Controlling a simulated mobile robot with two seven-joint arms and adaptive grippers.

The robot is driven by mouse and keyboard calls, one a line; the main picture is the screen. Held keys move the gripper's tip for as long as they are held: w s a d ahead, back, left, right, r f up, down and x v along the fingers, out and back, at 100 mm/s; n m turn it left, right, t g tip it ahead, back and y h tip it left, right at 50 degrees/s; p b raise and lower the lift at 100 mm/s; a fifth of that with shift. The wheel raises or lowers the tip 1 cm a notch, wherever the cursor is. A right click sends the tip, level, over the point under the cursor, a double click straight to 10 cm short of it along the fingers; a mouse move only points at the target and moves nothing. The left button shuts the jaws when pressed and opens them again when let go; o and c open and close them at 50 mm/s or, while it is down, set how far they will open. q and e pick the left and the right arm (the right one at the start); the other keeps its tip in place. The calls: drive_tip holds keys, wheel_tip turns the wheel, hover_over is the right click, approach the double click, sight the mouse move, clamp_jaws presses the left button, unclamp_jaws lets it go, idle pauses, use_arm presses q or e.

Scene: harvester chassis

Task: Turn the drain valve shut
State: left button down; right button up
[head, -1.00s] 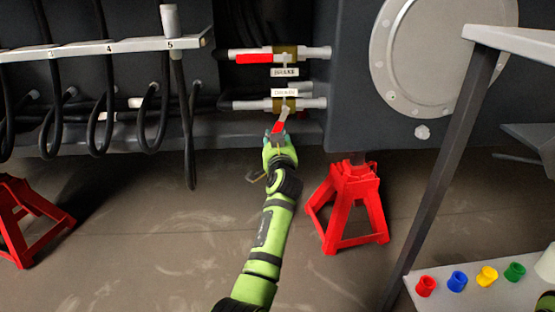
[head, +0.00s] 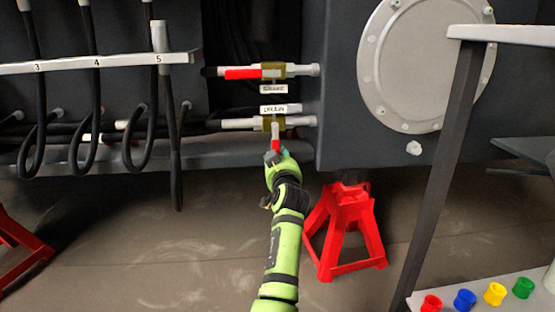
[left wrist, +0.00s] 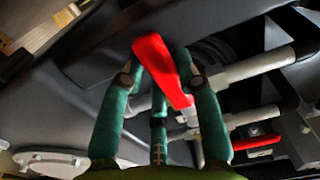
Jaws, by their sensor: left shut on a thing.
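The drain valve (head: 275,124) sits on the lower pale pipe, under a label reading DRAIN (head: 280,109). Its red handle (head: 275,145) points down, roughly square across the pipe. My left gripper (head: 275,158) is shut on the handle's lower end. In the left wrist view the red handle (left wrist: 160,65) lies between the green fingers (left wrist: 158,85). Above is a second valve (head: 272,71) with its red handle (head: 243,74) along the pipe and its own label. That handle also shows in the left wrist view (left wrist: 257,142). My right gripper is not in view.
Black hoses (head: 177,130) hang from a numbered rail (head: 110,62) at the left. A red jack stand (head: 345,230) stands just right of my left arm. A grey frame post (head: 445,180) and a shelf with coloured caps (head: 495,293) are at the right.

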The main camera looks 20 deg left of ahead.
sight(277, 117)
use_arm(q)
drive_tip(key=shift+r, duration=0.1)
drive_tip(key=c, duration=0.9)
unclamp_jaws()
drive_tip(key=shift+o, duration=0.2)
drive_tip(key=shift+r, duration=0.2)
wheel_tip(277, 117, up, 10)
drive_tip(key=shift+f, duration=0.25)
